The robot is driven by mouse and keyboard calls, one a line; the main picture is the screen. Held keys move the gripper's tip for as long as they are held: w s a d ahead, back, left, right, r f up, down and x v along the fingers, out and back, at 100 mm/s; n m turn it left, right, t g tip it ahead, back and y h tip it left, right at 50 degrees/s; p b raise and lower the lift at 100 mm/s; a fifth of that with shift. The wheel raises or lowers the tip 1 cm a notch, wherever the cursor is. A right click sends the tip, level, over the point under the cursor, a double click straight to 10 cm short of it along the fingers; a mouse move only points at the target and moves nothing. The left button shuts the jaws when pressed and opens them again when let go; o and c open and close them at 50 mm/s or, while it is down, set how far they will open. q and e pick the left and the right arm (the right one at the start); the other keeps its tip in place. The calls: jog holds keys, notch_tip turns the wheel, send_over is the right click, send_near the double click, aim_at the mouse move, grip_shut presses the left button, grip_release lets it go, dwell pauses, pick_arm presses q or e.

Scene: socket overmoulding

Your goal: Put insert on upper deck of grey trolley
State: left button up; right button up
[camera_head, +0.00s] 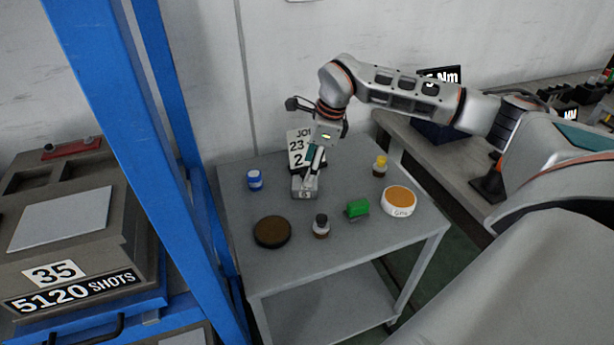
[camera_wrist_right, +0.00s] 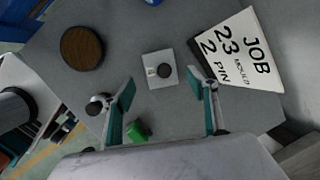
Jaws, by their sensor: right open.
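A small light-grey square piece with a dark round centre, which looks like the insert (camera_head: 305,191), lies on the upper deck of the grey trolley (camera_head: 243,215). In the right wrist view the insert (camera_wrist_right: 151,79) shows flat on the deck (camera_wrist_right: 125,45), with a small mark beside its dark centre. My right gripper (camera_head: 311,165) points down just above it. In the right wrist view the gripper (camera_wrist_right: 162,88) is open, its teal pads apart on either side of the piece and clear of it. My left gripper is not in view.
Around the insert stand a job card (camera_head: 300,145), blue bottle (camera_head: 254,180), brown disc (camera_head: 272,231), dark-capped bottle (camera_head: 321,226), green block (camera_head: 357,208), orange-topped tub (camera_head: 399,201) and yellow-capped bottle (camera_head: 379,167). A blue frame (camera_head: 110,100) rises left; a bench (camera_head: 440,155) stands right.

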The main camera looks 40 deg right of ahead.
aim_at(316, 185)
jog(key=v, duration=0.6)
jog(key=shift+p, duration=0.3)
